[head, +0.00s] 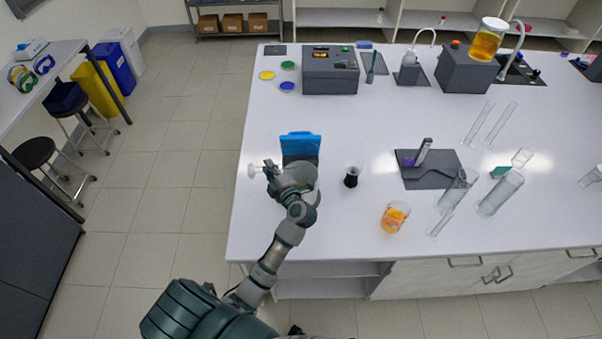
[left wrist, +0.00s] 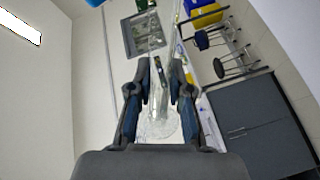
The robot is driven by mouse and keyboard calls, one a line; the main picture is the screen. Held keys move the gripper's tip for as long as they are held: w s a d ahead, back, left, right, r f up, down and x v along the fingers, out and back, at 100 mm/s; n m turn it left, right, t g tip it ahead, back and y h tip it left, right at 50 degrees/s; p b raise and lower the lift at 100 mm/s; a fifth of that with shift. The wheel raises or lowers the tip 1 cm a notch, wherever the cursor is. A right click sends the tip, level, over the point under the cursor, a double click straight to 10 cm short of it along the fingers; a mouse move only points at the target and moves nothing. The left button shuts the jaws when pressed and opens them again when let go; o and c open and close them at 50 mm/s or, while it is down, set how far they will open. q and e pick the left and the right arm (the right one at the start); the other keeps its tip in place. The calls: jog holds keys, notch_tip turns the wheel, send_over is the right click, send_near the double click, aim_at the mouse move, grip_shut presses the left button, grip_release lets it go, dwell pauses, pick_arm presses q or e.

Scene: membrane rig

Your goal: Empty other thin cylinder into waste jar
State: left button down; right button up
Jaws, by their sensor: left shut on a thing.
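My left gripper (head: 272,173) is at the left edge of the white table, beside a blue upright object. It is shut on a clear thin cylinder (head: 254,170), which lies sideways and points left past the table edge. In the left wrist view the gripper (left wrist: 160,78) has the clear cylinder (left wrist: 159,124) between its fingers, with a round, disc-like part close to the palm. Whether it holds liquid is too small to tell. A jar with orange-yellow liquid (head: 487,40) stands on a grey box at the back right; I cannot tell whether it is the waste jar. My right gripper is out of view.
The blue object (head: 300,146) stands behind my gripper. A small dark-filled flask (head: 352,176) and an orange-filled beaker (head: 395,218) stand to the right. Larger clear cylinders (head: 500,194) stand farther right. A grey device (head: 330,72) is at the back.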

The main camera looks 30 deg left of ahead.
pick_arm(q)
jog(key=shift+a+f, duration=0.1)
jog(key=shift+a, duration=0.05)
pick_arm(e)
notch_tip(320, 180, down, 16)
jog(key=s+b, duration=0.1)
jog(key=b, duration=1.5)
pick_arm(q)
notch_tip(320, 180, down, 15)
jog(key=n+t+b, duration=0.3)
jog(key=n+b, duration=0.5)
jog(key=n, duration=1.2)
jog(key=shift+w+h, duration=0.3)
jog(key=shift+w, duration=0.05)
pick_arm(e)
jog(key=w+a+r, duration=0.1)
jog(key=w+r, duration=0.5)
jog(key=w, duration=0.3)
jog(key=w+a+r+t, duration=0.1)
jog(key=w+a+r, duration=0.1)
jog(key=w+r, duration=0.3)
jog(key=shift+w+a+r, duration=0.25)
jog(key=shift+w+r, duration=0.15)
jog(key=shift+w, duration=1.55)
